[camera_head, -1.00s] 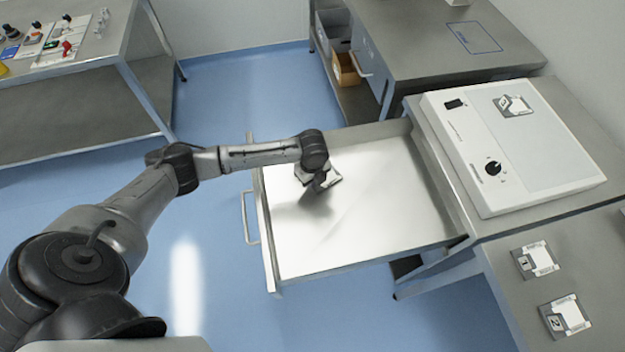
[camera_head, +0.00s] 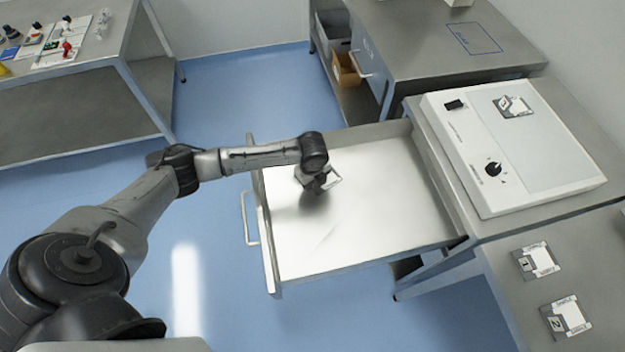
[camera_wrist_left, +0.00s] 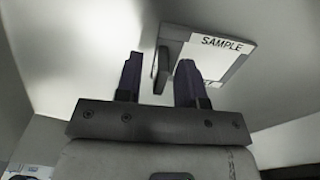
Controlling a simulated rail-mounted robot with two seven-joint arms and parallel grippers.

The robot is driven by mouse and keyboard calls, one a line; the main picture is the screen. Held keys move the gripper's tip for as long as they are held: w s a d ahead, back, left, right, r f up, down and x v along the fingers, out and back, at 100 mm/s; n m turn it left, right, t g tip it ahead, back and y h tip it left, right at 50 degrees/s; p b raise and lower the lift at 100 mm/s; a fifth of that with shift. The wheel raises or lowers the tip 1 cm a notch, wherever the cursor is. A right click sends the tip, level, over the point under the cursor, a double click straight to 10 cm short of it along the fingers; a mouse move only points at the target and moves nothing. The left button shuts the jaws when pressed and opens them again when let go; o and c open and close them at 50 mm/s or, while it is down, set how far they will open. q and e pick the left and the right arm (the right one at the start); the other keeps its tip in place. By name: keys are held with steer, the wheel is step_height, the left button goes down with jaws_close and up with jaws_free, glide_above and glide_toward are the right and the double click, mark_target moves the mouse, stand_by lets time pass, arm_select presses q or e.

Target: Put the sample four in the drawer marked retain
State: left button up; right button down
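The open drawer (camera_head: 375,230) is pulled out from under the bench with the light box, and its label is not in view. A white and grey sample card (camera_wrist_left: 222,50) with a dark raised tab lies in the drawer, mostly hidden by my gripper in the head view. The word SAMPLE is readable on it; its number is not. My left gripper (camera_head: 318,188) is low over the drawer's far left part. In the left wrist view its fingers (camera_wrist_left: 160,82) are apart, with the tab between or just beyond them and gaps showing on both sides. My right gripper is not in view.
Sample cards marked 1 (camera_head: 536,261) and 2 (camera_head: 566,318) lie on the right bench. Another card (camera_head: 514,106) lies on the light box (camera_head: 550,150). A grey bench (camera_head: 430,40) stands behind. The drawer's front half is clear.

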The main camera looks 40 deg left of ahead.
arm_select(q)
step_height(320, 180, up, 12)
steer(key=p, duration=0.2)
steer(key=shift+r+p, duration=0.15)
steer(key=shift+p, duration=0.25)
